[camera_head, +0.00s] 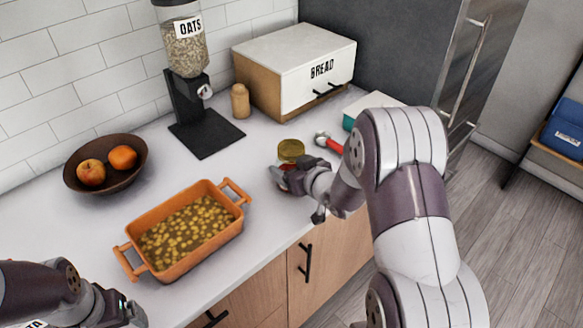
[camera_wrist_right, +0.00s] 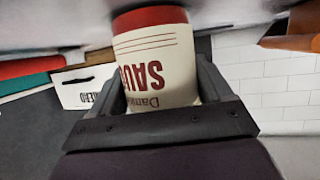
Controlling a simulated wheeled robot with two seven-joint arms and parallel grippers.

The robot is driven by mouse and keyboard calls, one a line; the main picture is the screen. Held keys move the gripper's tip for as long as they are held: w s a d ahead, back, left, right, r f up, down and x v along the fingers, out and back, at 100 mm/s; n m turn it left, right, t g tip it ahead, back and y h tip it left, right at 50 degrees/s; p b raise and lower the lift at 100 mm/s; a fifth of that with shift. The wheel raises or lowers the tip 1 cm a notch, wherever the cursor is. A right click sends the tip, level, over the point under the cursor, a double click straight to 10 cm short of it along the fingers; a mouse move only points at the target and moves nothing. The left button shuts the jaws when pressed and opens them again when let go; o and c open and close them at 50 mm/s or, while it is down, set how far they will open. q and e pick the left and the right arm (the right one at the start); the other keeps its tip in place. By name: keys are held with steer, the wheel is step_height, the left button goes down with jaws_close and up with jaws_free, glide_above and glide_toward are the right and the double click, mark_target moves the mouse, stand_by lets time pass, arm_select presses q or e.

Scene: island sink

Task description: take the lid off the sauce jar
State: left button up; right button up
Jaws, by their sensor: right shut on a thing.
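The sauce jar (camera_wrist_right: 155,60) is between the fingers of my right gripper (camera_head: 284,180), which is shut on its body. In the right wrist view its cream label with SAUCE lettering shows upside down, with a red band toward the top of the picture. In the head view a round gold lid (camera_head: 291,149) shows just above the gripper, apparently on the jar. The gripper hides most of the jar there, and I cannot tell whether it touches the counter. My left gripper (camera_head: 125,312) is at the bottom left, away from the jar; its fingers are unclear.
An orange casserole dish (camera_head: 160,262) with food stands left of the jar. A fruit bowl (camera_head: 122,182), oats dispenser (camera_head: 185,100), wooden shaker (camera_head: 240,101) and bread box (camera_head: 255,90) stand farther back. A red-handled utensil (camera_head: 333,145) lies right of the lid. The counter's front edge is close.

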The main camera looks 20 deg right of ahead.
mark_target(298, 155)
arm_select(q)
steer(key=shift+r, duration=0.25)
arm_select(e)
step_height(298, 155, up, 4)
steer(key=shift+w+r, duration=0.1)
steer(key=shift+r, duration=0.1)
arm_select(q)
step_height(298, 155, up, 2)
steer(key=p, duration=0.2)
steer(key=shift+r+p, duration=0.1)
steer(key=shift+p, duration=0.25)
arm_select(e)
steer(key=s+d+r, duration=0.6)
steer(key=d, duration=0.4)
steer(key=shift+r, duration=0.3)
steer(key=o, duration=0.7)
steer(key=shift+d, duration=0.1)
steer(key=c, duration=0.9)
steer(key=shift+o, duration=0.2)
